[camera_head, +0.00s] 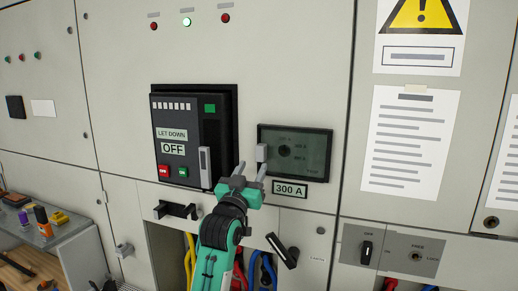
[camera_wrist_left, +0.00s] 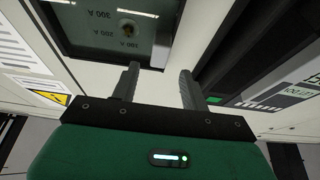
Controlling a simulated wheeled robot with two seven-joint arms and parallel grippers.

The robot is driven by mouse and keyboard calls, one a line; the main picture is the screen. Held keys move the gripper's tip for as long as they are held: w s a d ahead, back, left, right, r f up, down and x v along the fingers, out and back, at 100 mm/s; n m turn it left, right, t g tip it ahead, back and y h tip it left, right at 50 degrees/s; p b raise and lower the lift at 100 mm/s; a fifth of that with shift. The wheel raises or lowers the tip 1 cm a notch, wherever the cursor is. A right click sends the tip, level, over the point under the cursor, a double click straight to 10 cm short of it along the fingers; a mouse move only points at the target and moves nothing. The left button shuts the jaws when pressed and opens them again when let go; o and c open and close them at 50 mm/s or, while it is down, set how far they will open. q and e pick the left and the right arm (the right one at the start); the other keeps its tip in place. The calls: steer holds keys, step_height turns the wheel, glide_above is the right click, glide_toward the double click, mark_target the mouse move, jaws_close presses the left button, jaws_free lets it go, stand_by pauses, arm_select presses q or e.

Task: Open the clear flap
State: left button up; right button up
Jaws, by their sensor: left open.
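The clear flap (camera_head: 310,158) is a dark, see-through rectangular cover on the grey cabinet front. It lies flat over a dial with ampere markings and looks closed. A small light-grey tab (camera_head: 261,152) sits at its left edge. My left gripper (camera_head: 252,170) is open and empty, just below and left of the flap, with its fingertips near the tab. In the left wrist view the flap (camera_wrist_left: 85,38) appears upside down at the top left, beyond the two spread fingers (camera_wrist_left: 160,80). I cannot tell whether a finger touches the tab. My right gripper is not in view.
A black breaker unit (camera_head: 176,155) marked OFF stands out from the panel left of the flap. A 300 A label (camera_head: 290,189) is below the flap. Black handles (camera_head: 282,251) and cables lie lower down. A tool shelf (camera_head: 45,230) is at the far left.

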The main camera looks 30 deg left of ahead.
mark_target(259, 155)
arm_select(q)
steer(key=p+x, duration=0.2)
steer(key=x, duration=0.3)
steer(key=shift+r, duration=0.1)
steer(key=shift+x, duration=0.8)
steer(key=shift+f, duration=0.2)
jaws_close()
